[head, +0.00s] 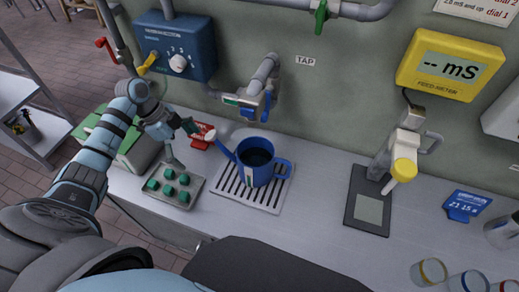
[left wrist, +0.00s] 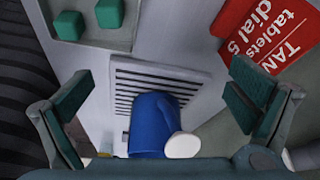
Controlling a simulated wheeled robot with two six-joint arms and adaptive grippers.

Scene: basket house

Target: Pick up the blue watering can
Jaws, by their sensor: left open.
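The blue watering can (head: 256,172) stands upright on a slotted drain grate (head: 228,192) below the tap (head: 256,88). Its spout points left and ends in a pale rose; its handle is on the right. My left gripper (head: 181,146) is open and empty, to the left of the can, near the spout's end and apart from it. In the left wrist view the can (left wrist: 150,122) and its pale rose (left wrist: 182,145) show between the two spread fingers (left wrist: 158,98), lower in the picture. My right gripper is not in view.
A tray (head: 188,201) with several green blocks lies left of the grate. A red sign (head: 201,136) stands behind it. The wall has pipes and a blue dial box (head: 178,45).

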